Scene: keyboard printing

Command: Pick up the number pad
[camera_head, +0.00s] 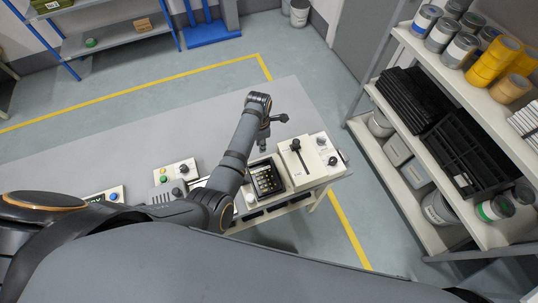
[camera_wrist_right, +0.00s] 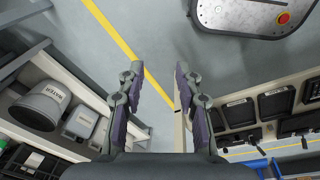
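The number pad (camera_head: 266,179) is a dark block with rows of small keys. It sits in a light-coloured machine at the right end of the grey table in the head view. My left arm reaches across the table from the left. My left gripper (camera_head: 274,134) is above the table, just beyond the pad in the picture and apart from it. Its two fingers look spread and hold nothing. My right gripper (camera_wrist_right: 157,82) is open and empty over the floor in the right wrist view. The pad cannot be made out for certain in that view.
A lever unit (camera_head: 309,160) stands right beside the pad. Button boxes (camera_head: 176,172) stand along the table's near edge. A shelf (camera_head: 452,100) with cans and black trays is at the right. The grey tabletop (camera_head: 130,148) is largely clear behind the arm.

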